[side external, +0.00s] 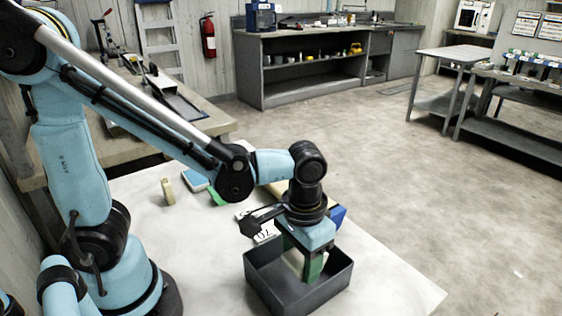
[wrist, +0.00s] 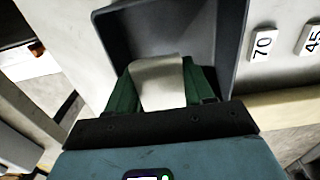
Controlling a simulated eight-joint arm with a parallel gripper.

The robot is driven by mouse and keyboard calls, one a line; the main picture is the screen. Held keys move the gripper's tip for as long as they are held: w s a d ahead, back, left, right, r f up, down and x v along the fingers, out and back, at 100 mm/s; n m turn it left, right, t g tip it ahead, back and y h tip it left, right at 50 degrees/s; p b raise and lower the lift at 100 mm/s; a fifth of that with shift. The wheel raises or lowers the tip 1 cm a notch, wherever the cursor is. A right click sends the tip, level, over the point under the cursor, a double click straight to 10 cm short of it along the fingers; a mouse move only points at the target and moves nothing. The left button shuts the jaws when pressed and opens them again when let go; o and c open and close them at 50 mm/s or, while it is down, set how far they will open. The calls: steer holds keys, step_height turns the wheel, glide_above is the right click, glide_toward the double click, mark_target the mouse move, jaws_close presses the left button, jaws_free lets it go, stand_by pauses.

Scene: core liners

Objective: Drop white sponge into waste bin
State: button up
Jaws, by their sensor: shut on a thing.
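The waste bin, a dark grey open box (side external: 262,288), stands on the white table, and its inside and rim also show in the wrist view (wrist: 238,60). My gripper (side external: 304,266) points down into the mouth of the bin. Its green fingers are shut on the white sponge (wrist: 158,82), which sits between them in the wrist view with the bin behind it. In the side view, only a pale part of the sponge (side external: 296,260) shows beside the fingers. I cannot tell whether the sponge touches the bin floor.
Number cards marked 70 (wrist: 263,44) and 45 (wrist: 311,40) lie beside the bin. A beige block (side external: 167,191), a blue and white item (side external: 196,180) and a green item (side external: 217,197) are farther back on the table. A blue object (side external: 338,216) is behind my gripper. The front-right tabletop is clear.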

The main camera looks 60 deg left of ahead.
steer(key=o, duration=1.1)
steer(key=shift+r, duration=0.1)
steer(key=shift+r, duration=5.95)
steer(key=a+f+t, duration=0.1)
steer(key=a+t, duration=0.1)
steer(key=a, duration=0.1)
steer(key=w+a+f+t, duration=0.1)
steer(key=a+f+t, duration=0.1)
steer(key=a, duration=0.2)
steer(key=a+f+t, duration=0.1)
steer(key=a+t, duration=0.2)
steer(key=a, duration=0.1)
steer(key=shift+w+a+f, duration=0.15)
steer(key=shift+w+a, duration=0.05)
steer(key=shift+w, duration=0.15)
